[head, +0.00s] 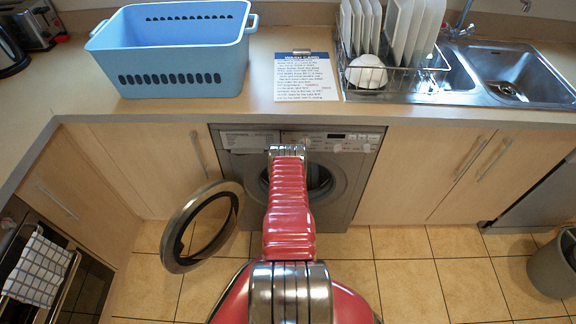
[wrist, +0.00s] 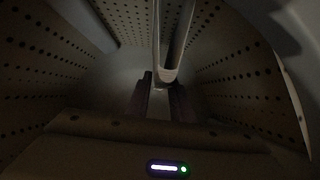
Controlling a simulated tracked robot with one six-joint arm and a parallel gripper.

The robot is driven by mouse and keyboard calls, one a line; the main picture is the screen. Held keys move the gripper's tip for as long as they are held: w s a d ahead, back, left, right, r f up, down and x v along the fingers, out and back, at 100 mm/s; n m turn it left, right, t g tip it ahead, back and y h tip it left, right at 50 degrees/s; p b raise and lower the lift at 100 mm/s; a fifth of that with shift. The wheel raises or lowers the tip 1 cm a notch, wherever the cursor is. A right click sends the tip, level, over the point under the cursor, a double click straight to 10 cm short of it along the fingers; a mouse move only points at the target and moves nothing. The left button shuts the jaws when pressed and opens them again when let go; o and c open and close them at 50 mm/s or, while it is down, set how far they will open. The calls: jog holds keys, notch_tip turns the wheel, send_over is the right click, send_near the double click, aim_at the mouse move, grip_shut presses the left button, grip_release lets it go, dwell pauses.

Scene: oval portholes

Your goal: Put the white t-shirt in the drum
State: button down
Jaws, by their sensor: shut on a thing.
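The front-loading washing machine (head: 360,175) is silver, with its round door (head: 172,240) swung open to the left. My red arm reaches into the drum (head: 322,182) and hides much of the opening; the gripper is hidden in the head view. In the wrist view the dark perforated drum wall (wrist: 225,85) surrounds my gripper (wrist: 160,88). My gripper is shut on a pale folded strip of cloth, which looks like the white t-shirt (wrist: 170,62), and it hangs inside the drum. The rest of the shirt cannot be made out in the dim light.
A blue basket (head: 185,55) stands on the counter (head: 225,108) at left; its inside looks empty. A printed sheet (head: 306,77) and a dish rack with plates (head: 398,75) are beside it. A bin (head: 555,265) stands at right. The tiled floor is clear.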

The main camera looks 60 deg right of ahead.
jog(key=c, duration=1.5)
grip_release()
jog(key=shift+o, duration=0.2)
